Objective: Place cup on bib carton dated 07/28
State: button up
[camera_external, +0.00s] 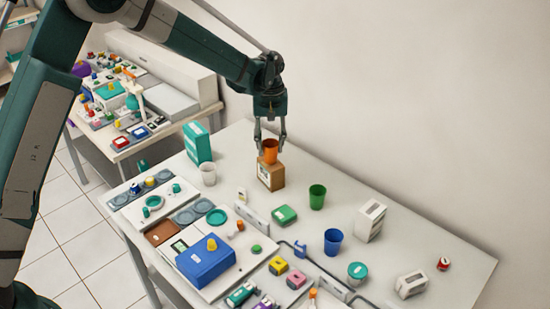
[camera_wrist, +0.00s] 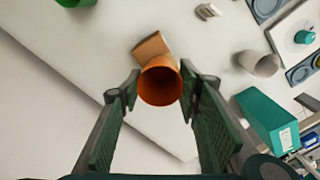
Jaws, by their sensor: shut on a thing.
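My gripper (camera_external: 270,141) points down and is shut on an orange cup (camera_external: 270,152), which is upright between its fingers. In the wrist view the cup (camera_wrist: 160,82) sits between the two green-padded fingertips, its open mouth facing the camera. A small brown carton (camera_external: 271,178) with a pale label stands directly below the cup. Its top (camera_wrist: 151,46) is partly hidden by the cup in the wrist view. The cup's base is at or just over the carton's top; I cannot tell whether they touch. The label's date is too small to read.
A teal carton (camera_external: 197,143) and a white cup (camera_external: 208,174) stand to the left. A green cup (camera_external: 317,196), a blue cup (camera_external: 333,241) and white boxes (camera_external: 370,221) stand to the right. Trays and a blue box (camera_external: 205,262) fill the front. The table's back strip is clear.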

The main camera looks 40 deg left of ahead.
jog(key=shift+f, duration=0.2)
jog(key=o, duration=0.7)
jog(key=shift+c, duration=0.2)
jog(key=shift+r, duration=0.15)
notch_tip(320, 180, up, 12)
dwell(0.7)
jog(key=shift+r, duration=0.1)
